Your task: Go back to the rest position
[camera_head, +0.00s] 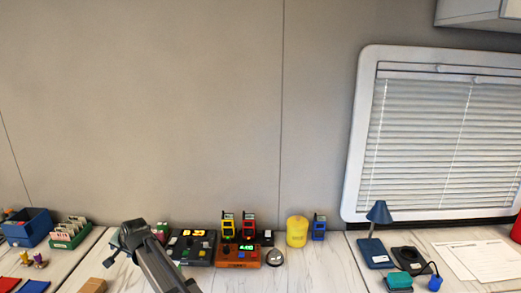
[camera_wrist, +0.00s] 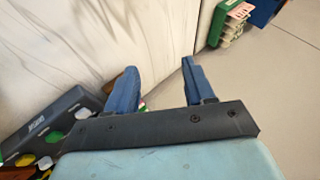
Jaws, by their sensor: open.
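My gripper (camera_wrist: 158,78) is open in the wrist view, with its two blue fingers apart and nothing between them. In the head view my arm rises from the bottom edge, left of centre, and its dark end stands in front of the table near the wall. The fingertips are not clear there. No object is held.
A dark device with coloured buttons (camera_head: 192,247) and an orange one (camera_head: 238,257) stand right of my arm. A yellow container (camera_head: 297,231) and a blue lamp (camera_head: 378,213) are further right. A blue bin (camera_head: 28,229) and green card box (camera_head: 70,233) stand left.

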